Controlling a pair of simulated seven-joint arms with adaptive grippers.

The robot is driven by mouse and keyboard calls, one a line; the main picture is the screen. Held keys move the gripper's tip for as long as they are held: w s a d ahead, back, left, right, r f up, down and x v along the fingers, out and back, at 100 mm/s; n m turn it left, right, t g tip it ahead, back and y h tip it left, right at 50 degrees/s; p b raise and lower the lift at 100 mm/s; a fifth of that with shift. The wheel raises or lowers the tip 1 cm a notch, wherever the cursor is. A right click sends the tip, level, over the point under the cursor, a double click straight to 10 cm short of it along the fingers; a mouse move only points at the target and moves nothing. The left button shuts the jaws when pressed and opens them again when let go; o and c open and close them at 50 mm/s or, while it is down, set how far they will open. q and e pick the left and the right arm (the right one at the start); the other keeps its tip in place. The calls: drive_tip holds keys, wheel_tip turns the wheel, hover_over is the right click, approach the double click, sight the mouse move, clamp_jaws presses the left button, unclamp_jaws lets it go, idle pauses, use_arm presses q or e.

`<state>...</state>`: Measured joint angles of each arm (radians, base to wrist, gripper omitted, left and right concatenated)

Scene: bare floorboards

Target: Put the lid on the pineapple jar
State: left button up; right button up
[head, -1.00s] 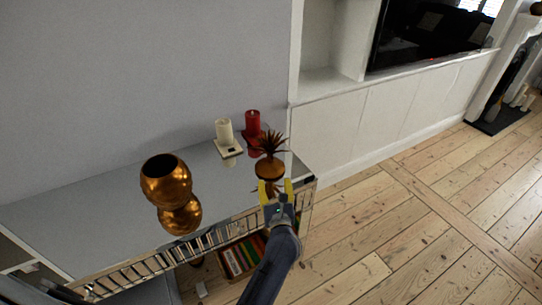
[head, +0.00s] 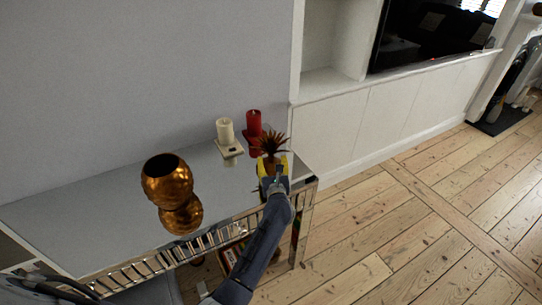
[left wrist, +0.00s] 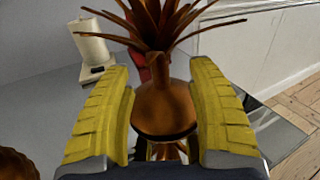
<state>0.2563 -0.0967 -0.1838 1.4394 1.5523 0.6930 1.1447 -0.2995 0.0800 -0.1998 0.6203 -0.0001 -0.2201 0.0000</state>
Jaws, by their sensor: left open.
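The bronze lid (head: 272,143), with spiky pineapple leaves, stands upright near the right end of the grey mirrored table. In the left wrist view the lid (left wrist: 165,108) has a rounded body with a dark lower rim. My left gripper (head: 274,168) is at the lid. Its yellow fingers (left wrist: 160,110) are open, one on each side of the body, with a narrow gap visible at least on the left. The round gold jar (head: 166,181) stands open-topped to the left on the table. Its edge shows at the wrist view's lower left (left wrist: 16,164). My right gripper is not in view.
The grey wall is behind the table (head: 90,215). A slatted rail runs along its front. The tabletop between jar and lid is clear.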

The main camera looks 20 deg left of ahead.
sight(271, 158)
use_arm(q)
drive_tip(key=shift+x, duration=1.85)
clamp_jaws()
drive_tip(key=shift+r, duration=0.1)
